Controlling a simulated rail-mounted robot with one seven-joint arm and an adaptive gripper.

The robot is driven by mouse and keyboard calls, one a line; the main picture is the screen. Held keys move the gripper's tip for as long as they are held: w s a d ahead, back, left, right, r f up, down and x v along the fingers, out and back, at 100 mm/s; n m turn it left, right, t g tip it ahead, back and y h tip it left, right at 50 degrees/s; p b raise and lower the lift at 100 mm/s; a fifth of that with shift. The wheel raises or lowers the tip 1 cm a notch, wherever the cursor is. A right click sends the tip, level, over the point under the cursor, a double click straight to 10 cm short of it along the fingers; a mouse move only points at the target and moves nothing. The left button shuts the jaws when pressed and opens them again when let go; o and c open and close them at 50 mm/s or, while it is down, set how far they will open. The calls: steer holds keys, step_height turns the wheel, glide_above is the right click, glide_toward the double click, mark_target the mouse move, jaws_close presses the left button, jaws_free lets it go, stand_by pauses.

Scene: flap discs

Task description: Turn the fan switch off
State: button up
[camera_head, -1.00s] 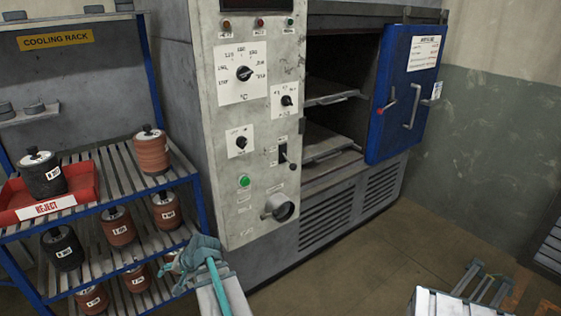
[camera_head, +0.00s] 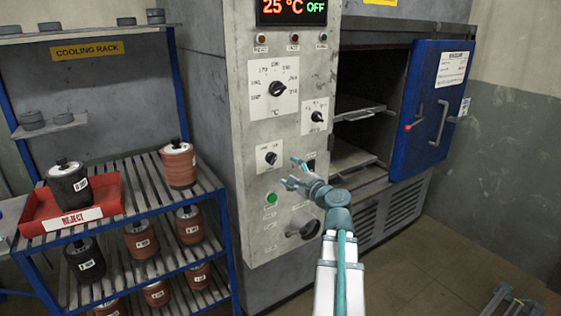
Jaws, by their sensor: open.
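The grey oven control panel (camera_head: 241,130) carries several dials and switches. A small dark switch (camera_head: 310,157), likely the fan switch, is low on the panel's right side; its label is too small to read. My gripper hides its lower part and lever, so I cannot tell its position. My gripper (camera_head: 291,172) is open and empty, fingers pointing left, in front of the panel between the small lower dial (camera_head: 270,158) and the green button (camera_head: 271,198). I cannot tell whether it touches the panel.
The display (camera_head: 292,11) reads 25 °C OFF. A large temperature dial (camera_head: 277,89) and a medium dial (camera_head: 316,117) sit above, a round knob (camera_head: 303,223) below. The blue oven door (camera_head: 425,110) stands open at right. A rack (camera_head: 176,90) with rolls and a red tray (camera_head: 114,193) is left.

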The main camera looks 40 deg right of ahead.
mark_target(275, 160)
steer(key=w, duration=0.3)
steer(key=w+d+p, duration=0.1)
steer(key=w, duration=0.5)
steer(key=shift+w+d, duration=0.15)
steer(key=shift+w, duration=0.2)
steer(key=c, duration=1.1)
steer(key=shift+f, duration=0.1)
steer(key=shift+c, duration=0.2)
